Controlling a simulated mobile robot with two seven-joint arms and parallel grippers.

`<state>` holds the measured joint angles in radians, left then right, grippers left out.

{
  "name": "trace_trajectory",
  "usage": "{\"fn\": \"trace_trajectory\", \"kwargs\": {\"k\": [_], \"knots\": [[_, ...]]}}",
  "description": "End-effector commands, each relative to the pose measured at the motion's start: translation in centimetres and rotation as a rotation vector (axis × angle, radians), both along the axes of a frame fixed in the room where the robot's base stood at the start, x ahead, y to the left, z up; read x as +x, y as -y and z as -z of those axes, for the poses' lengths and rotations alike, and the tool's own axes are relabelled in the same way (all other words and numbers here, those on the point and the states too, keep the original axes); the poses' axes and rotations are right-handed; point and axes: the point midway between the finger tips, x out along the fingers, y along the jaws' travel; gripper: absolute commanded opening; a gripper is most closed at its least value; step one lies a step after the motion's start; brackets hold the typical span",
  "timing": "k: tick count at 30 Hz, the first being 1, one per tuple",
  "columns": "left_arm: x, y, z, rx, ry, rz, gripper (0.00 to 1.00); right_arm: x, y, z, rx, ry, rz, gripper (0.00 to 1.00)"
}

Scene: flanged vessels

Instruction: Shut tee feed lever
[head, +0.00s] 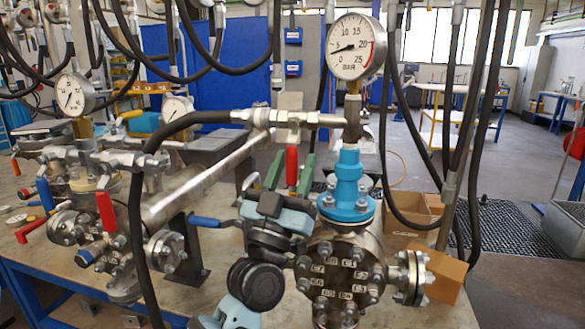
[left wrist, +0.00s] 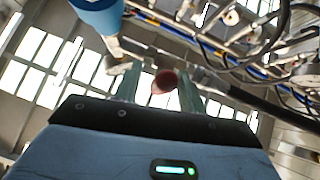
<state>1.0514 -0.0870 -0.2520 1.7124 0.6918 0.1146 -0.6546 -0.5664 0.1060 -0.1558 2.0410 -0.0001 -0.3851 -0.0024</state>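A red-handled lever (head: 291,167) hangs down from the silver valve (head: 292,118) on the pipe tee below the large gauge; it is likely the tee feed lever. My left gripper (head: 291,172) is below the valve, its two green fingers pointing up on either side of the red handle. In the left wrist view the round red handle end (left wrist: 164,82) shows between the fingers (left wrist: 160,88), with a gap on its left side and little or none on its right. The gripper is open around the handle. My right gripper is not in view.
The flanged vessel (head: 343,262) with a blue neck (head: 348,185) stands just right of my gripper. A blue-handled lever (head: 205,221) is to its left. A black hose (head: 140,215) loops in front. More valves and red levers (head: 107,211) crowd the left side.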

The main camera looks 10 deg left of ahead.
Motion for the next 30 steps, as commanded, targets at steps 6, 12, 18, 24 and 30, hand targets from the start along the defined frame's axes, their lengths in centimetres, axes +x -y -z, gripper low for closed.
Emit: {"fn": "trace_trajectory", "kwargs": {"k": [6,12,18,24,30], "knots": [[-0.1,0.0,0.1,0.002,-0.001,-0.001,0.40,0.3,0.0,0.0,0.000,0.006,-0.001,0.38],[-1.5,-0.4,1.9,0.002,-0.004,-0.001,0.40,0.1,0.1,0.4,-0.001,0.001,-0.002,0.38],[-3.8,-0.8,4.1,0.003,-0.002,-0.001,0.40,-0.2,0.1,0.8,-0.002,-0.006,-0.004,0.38],[-5.1,-1.1,5.4,0.000,-0.002,0.001,0.40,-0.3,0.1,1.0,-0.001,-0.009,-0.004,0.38],[-5.4,-1.2,5.5,0.000,0.001,0.000,0.40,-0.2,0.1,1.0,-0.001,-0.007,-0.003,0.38]]}}
